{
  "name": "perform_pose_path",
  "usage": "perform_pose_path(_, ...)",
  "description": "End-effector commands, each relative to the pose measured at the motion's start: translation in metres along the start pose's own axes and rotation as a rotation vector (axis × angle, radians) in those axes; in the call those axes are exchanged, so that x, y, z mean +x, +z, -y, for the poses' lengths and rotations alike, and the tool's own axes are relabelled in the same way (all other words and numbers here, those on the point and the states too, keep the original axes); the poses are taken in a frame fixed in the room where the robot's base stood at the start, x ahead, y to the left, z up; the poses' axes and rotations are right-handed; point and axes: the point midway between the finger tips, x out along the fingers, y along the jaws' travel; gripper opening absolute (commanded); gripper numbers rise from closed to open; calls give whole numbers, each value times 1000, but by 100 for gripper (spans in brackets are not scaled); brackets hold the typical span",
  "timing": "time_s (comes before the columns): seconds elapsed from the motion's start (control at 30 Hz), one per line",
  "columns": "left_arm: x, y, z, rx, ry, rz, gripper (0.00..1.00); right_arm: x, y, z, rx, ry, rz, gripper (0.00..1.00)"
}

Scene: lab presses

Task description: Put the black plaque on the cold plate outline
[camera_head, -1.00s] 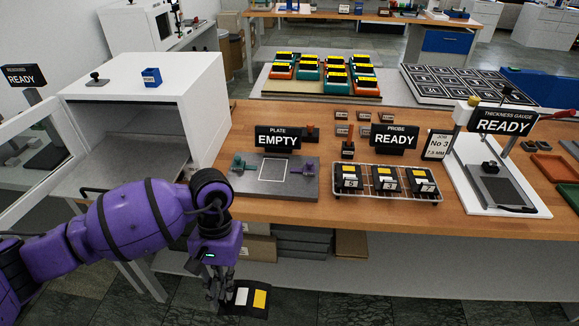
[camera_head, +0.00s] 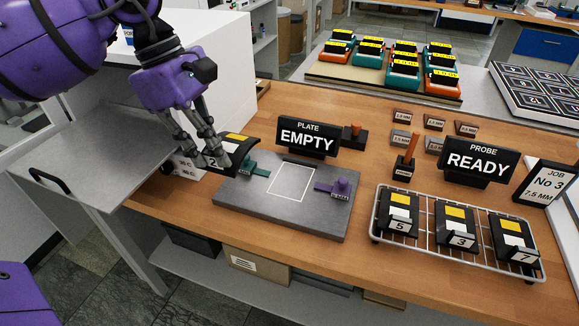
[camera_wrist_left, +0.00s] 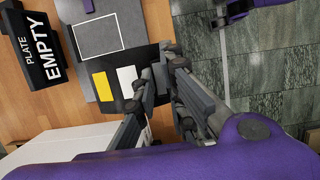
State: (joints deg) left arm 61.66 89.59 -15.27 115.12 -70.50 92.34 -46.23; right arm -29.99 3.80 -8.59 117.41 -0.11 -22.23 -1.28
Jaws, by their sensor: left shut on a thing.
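The black plaque (camera_head: 240,148) has a yellow patch and a white label, apparently numbered 2. My left gripper (camera_head: 205,150) is shut on its near left end and holds it tilted at the left edge of the grey cold plate (camera_head: 240,196). The white rectangular outline (camera_head: 292,182) on the plate is bare and lies to the right of the plaque. In the left wrist view the plaque (camera_wrist_left: 127,78) shows by the fingertips (camera_wrist_left: 158,75), with the outline (camera_wrist_left: 98,37) beyond it. Whether the plaque touches the plate is unclear.
A teal clamp (camera_head: 256,168) and a purple clamp (camera_head: 336,188) flank the outline. The PLATE EMPTY sign (camera_head: 307,137) stands behind the plate. A wire rack (camera_head: 455,259) with black plaques is at right. The white cabinet (camera_head: 215,50) stands behind my left arm.

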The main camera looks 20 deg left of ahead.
Motion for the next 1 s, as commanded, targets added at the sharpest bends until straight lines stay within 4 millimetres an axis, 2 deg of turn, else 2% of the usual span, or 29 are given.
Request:
perform_pose_path(0.33, 47, 49, -59, 9, 2, 6, 0, -15, 3, -6, -1, 9, 14, 40)
perform_pose_path(0.53, 89, 56, -81, 5, 1, 3, 0, -15, -1, -6, 0, 8, 7, 40)
perform_pose_path(0.87, 114, 61, -94, 6, 1, 2, 0, -14, -5, -4, 0, 6, 1, 40)
perform_pose_path(1.0, 136, 55, -95, 3, -1, 1, 0, -14, -6, -4, 0, 5, -1, 40)
